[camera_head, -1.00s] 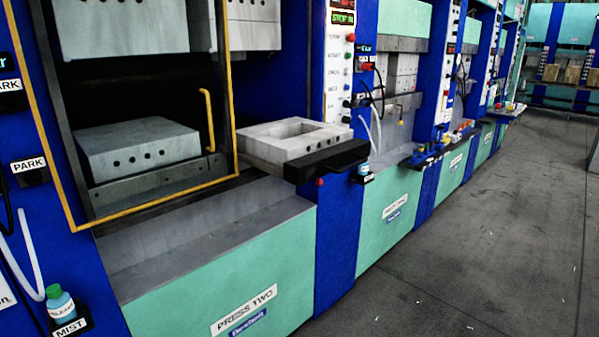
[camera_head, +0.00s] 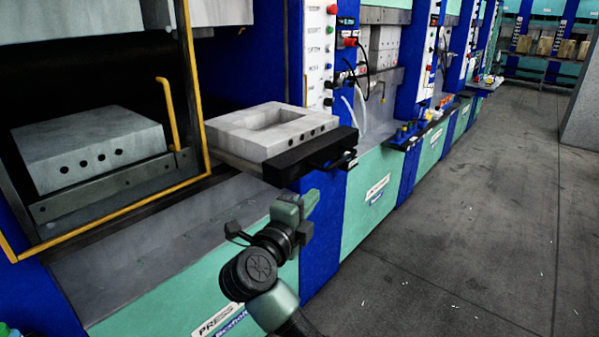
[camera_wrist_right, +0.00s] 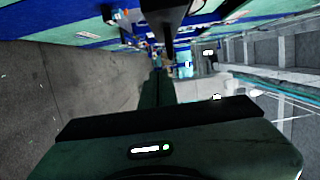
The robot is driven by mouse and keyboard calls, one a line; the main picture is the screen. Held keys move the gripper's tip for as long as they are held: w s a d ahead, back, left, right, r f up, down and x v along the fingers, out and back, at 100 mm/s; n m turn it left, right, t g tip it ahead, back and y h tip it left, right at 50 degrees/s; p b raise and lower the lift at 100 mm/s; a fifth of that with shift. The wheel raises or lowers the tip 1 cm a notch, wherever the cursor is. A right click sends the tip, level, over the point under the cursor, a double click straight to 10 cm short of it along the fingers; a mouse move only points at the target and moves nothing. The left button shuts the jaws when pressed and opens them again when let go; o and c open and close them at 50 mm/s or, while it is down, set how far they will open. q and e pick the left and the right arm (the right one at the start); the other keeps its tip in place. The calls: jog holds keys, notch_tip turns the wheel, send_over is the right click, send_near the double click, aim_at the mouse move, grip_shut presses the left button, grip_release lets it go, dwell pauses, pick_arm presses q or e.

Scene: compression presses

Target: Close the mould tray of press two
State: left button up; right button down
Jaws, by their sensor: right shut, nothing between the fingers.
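The mould tray of press two, a pale grey block with a square cavity (camera_head: 225,133), is slid out to the right of the press's yellow-framed guard (camera_head: 190,85). A black handle bar (camera_head: 310,158) runs across its front end. My right gripper (camera_head: 308,203) is just below and in front of this bar, apart from it as far as I can tell. It is shut and empty. In the right wrist view its dark fingers (camera_wrist_right: 156,92) point up the picture. My left gripper is not in view.
The green front panel of press two (camera_head: 165,300) has its label partly hidden by my right arm. Blue posts and further presses stand along the row to the right. The grey floor (camera_head: 450,230) in front of them is clear.

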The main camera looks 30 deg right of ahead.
jog(key=w+d+p, duration=0.2)
jog(key=w+d, duration=0.4)
jog(key=w, duration=0.3)
jog(key=shift+p, duration=0.35)
jog(key=shift+a, duration=0.15)
